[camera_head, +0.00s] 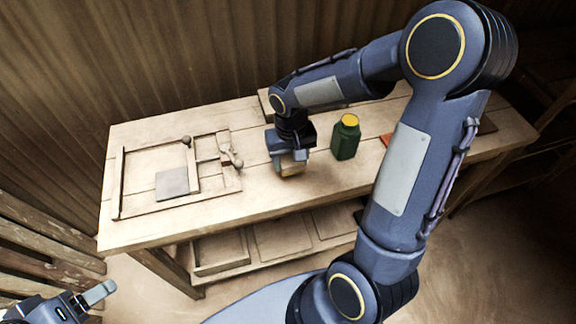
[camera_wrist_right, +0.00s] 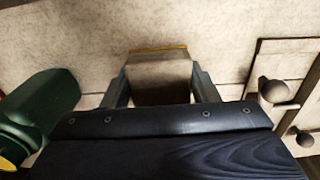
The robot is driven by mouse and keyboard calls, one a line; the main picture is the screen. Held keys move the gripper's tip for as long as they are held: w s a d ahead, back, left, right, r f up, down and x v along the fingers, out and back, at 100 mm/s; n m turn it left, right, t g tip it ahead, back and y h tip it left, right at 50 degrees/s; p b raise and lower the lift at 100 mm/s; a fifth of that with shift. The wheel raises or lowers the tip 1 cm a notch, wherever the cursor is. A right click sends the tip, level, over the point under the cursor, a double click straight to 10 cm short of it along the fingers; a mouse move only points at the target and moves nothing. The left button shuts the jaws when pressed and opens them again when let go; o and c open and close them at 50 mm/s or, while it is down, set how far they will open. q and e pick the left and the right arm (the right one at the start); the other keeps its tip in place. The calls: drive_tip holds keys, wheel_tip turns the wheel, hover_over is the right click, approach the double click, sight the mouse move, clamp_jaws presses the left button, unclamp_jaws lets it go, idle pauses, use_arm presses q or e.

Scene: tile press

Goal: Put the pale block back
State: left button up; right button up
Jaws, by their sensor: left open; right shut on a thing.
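My right gripper (camera_head: 290,162) is over the middle of the wooden table and shut on the pale block (camera_head: 291,172). In the right wrist view the pale block (camera_wrist_right: 158,68) sits between the two fingers of my right gripper (camera_wrist_right: 160,88), with a yellowish edge on its far side. I cannot tell whether the block touches the table. My left gripper (camera_head: 92,297) is at the lower left, away from the table, open and empty.
A wooden frame (camera_head: 117,190) with a grey square tile (camera_head: 172,183), a round knob (camera_head: 186,140) and a handle (camera_head: 228,155) lies left. A green bottle (camera_head: 345,140) stands close right of my right gripper. An orange piece (camera_head: 386,139) lies further right.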

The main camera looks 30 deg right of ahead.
sight(288, 168)
drive_tip(key=shift+w+a+f, duration=0.15)
drive_tip(key=shift+w+f, duration=0.05)
drive_tip(key=shift+f, duration=0.05)
drive_tip(key=shift+w+f, duration=0.15)
drive_tip(key=shift+f, duration=1.5)
drive_tip(key=shift+f, duration=0.1)
drive_tip(key=shift+f+b, duration=0.2)
drive_tip(key=shift+b, duration=0.2)
drive_tip(key=o, duration=1)
drive_tip(key=shift+r, duration=0.1)
drive_tip(key=shift+c, duration=0.2)
